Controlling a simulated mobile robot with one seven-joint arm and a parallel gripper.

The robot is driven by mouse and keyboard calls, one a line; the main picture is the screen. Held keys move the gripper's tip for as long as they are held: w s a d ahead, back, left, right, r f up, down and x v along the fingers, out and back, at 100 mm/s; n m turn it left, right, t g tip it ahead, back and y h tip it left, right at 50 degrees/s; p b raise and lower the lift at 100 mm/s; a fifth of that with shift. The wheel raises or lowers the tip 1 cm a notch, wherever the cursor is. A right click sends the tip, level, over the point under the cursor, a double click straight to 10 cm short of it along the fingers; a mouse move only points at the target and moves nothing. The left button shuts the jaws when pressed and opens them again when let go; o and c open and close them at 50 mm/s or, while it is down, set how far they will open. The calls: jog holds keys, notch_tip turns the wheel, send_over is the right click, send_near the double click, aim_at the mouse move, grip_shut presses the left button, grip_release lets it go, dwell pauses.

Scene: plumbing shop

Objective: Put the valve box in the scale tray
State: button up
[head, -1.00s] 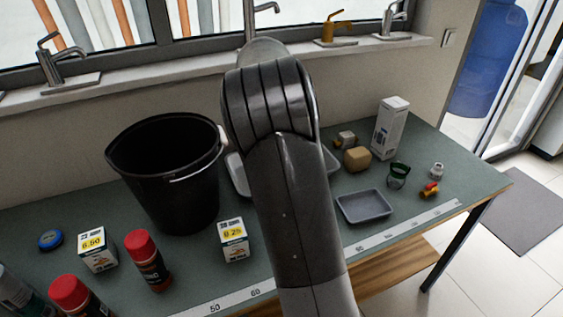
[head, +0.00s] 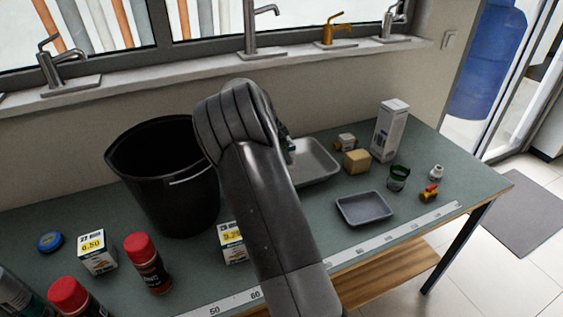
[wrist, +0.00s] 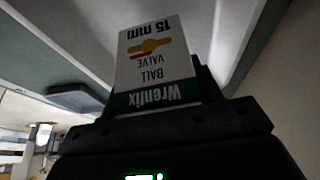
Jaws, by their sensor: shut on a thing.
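The valve box (wrist: 155,55), white with a teal band and "Wrenfix ball valve 15 mm" print, is between the fingers of my gripper (wrist: 160,98) in the wrist view. My gripper is shut on it. In the head view my arm hides most of the gripper and box, beside a wide light-grey tray (head: 318,163), which appears to be the scale tray. Its left part is hidden behind my arm. In the wrist view a broad grey surface, apparently this tray, lies behind the box. I cannot tell whether the box touches it.
A smaller grey tray (head: 364,208) lies nearer the front edge. A black bucket (head: 168,185) stands left of my arm. A tan block (head: 356,161), a tall white box (head: 390,131) and a green-rimmed cup (head: 398,178) stand to the right. Priced boxes and red-capped cans are at left.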

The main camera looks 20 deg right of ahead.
jog(key=shift+w+a+f, duration=0.15)
jog(key=shift+f, duration=1.95)
jog(key=shift+f, duration=0.15)
jog(key=o, duration=1.1)
